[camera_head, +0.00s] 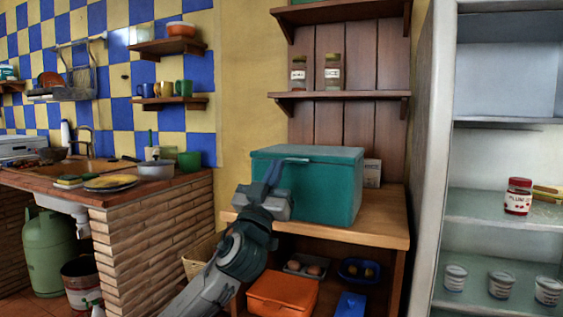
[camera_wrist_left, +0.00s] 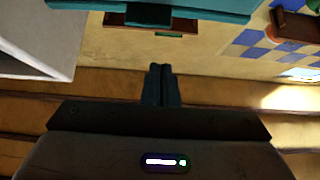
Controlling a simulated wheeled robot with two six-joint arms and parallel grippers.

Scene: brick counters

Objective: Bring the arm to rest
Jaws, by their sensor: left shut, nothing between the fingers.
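My left arm comes in from the bottom of the head view. Its gripper (camera_head: 272,172) is in front of the left part of a teal lidded box (camera_head: 325,190) on a wooden shelf unit. The fingers are shut and empty, pointing up. The left wrist view shows the closed fingers (camera_wrist_left: 161,85) together, with a teal edge (camera_wrist_left: 150,8) at the top. I cannot tell whether the fingers touch the box. My right gripper is in neither view.
The wooden counter (camera_head: 370,232) carries the teal box. Below it are an orange box (camera_head: 282,294) and a blue container (camera_head: 350,305). An open white cabinet (camera_head: 437,150) stands at the right. A brick counter (camera_head: 155,235) with a sink stands at the left.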

